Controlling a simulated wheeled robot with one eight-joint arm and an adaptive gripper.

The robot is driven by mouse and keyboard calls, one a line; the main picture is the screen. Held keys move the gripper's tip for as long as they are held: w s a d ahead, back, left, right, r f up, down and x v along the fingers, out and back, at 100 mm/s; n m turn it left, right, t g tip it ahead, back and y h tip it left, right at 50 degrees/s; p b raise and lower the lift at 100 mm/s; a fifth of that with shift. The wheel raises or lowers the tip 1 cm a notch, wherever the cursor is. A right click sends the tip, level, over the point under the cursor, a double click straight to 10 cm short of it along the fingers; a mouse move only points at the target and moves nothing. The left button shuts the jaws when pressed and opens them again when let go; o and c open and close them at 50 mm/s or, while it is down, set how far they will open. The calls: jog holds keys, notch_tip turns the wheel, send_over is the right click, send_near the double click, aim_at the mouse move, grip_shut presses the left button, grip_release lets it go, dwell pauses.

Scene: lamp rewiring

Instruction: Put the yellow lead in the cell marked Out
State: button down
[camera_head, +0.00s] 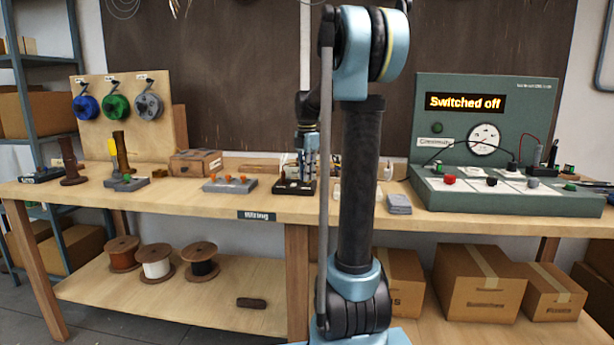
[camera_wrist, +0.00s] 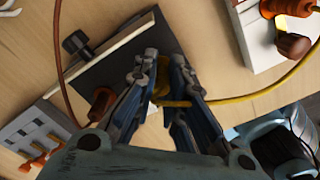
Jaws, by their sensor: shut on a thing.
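My gripper (camera_wrist: 162,78) is shut on the yellow lead (camera_wrist: 245,97) in the wrist view. The lead runs right from between the fingers and curves up past a brown knob on a white-topped block (camera_wrist: 257,48). A dark tester-like block (camera_wrist: 110,72) with a pale strip and dark knob lies beneath the fingers. In the head view my gripper (camera_head: 306,165) is low over the bench, above a black block (camera_head: 293,189); the lead is too small to make out there. No cell marked Out is readable in either view.
A green console (camera_head: 484,130) reading "Switched off" stands at the right of the bench (camera_head: 215,204). A grey block with orange parts (camera_head: 230,186) is left of my gripper. A brown lead (camera_wrist: 58,60) crosses the left of the wrist view. Spools hang at the left.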

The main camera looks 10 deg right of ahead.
jog(key=shift+f, duration=0.45)
dwell(0.5)
jog(key=c, duration=1.6)
grip_release()
jog(key=shift+o, duration=0.2)
